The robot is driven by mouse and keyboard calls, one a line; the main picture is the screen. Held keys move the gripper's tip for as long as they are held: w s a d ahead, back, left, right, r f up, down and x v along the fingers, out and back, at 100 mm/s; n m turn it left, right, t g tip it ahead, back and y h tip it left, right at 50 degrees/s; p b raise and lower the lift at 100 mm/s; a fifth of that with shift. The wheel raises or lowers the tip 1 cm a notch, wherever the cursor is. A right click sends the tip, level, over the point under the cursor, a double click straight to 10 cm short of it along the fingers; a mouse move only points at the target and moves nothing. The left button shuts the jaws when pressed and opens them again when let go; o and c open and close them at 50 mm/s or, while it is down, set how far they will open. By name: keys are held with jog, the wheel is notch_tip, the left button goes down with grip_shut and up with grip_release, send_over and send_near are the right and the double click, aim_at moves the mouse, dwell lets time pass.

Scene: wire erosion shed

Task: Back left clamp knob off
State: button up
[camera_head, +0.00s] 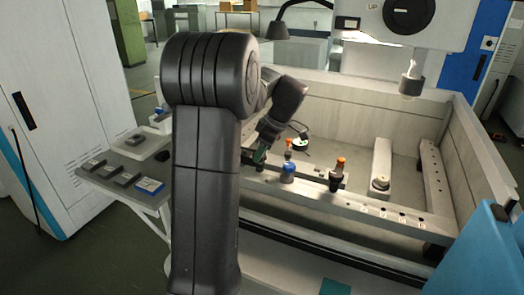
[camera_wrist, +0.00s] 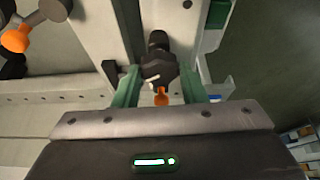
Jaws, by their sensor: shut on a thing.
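A dark clamp knob (camera_wrist: 158,66) with a small orange part (camera_wrist: 161,96) sits between the green fingers of my gripper (camera_wrist: 160,80) in the wrist view. The fingers are shut on the knob, which is over a pale rail. In the head view my gripper (camera_head: 258,156) is at the left end of the tank, partly behind my own arm, and the knob it holds cannot be made out there.
Another dark clamp with an orange part (camera_wrist: 16,40) is at upper left in the wrist view. In the head view a blue knob (camera_head: 288,168) and an orange-topped dark clamp (camera_head: 336,178) stand on the front rail. A side table (camera_head: 120,165) holds several small items at left.

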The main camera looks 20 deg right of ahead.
jog(key=o, duration=1)
jog(key=v, duration=1.4)
